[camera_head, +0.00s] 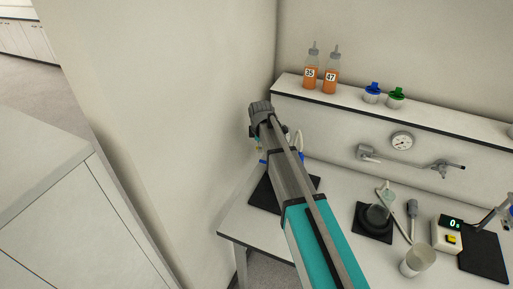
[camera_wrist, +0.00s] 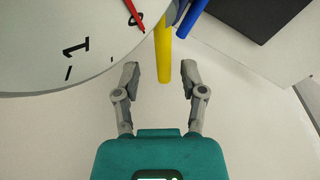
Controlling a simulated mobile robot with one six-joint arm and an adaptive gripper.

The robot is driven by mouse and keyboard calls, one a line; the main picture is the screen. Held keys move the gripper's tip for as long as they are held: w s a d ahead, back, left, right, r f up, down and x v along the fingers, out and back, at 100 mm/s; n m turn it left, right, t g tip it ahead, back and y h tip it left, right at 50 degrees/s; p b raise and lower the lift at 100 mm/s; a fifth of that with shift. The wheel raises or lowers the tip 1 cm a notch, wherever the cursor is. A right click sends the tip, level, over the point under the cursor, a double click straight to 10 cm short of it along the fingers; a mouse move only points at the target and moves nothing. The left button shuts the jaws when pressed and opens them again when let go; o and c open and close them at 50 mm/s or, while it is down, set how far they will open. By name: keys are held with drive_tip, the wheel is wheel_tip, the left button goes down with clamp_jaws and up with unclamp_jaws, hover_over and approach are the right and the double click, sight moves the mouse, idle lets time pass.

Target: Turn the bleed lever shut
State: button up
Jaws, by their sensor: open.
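In the wrist view, a yellow lever (camera_wrist: 163,45) runs down from the top edge, and its rounded free end lies between the fingertips of my gripper (camera_wrist: 160,76). The two grey fingers are spread wide, with a gap on each side of the lever. I cannot tell the depth between fingers and lever. A blue handle or tube (camera_wrist: 191,18) is just right of the lever. A large white gauge dial (camera_wrist: 70,45) with a red needle fills the upper left. In the head view my arm hides the lever and most of the gripper.
A black mat (camera_wrist: 250,15) lies at the upper right of the wrist view. In the head view, a shelf (camera_head: 440,125) holds two orange sample bottles (camera_head: 320,80) and blue and green capped items. The bench at right holds a scale (camera_head: 447,236) and a cup (camera_head: 417,262).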

idle(0.3)
clamp_jaws()
idle(0.3)
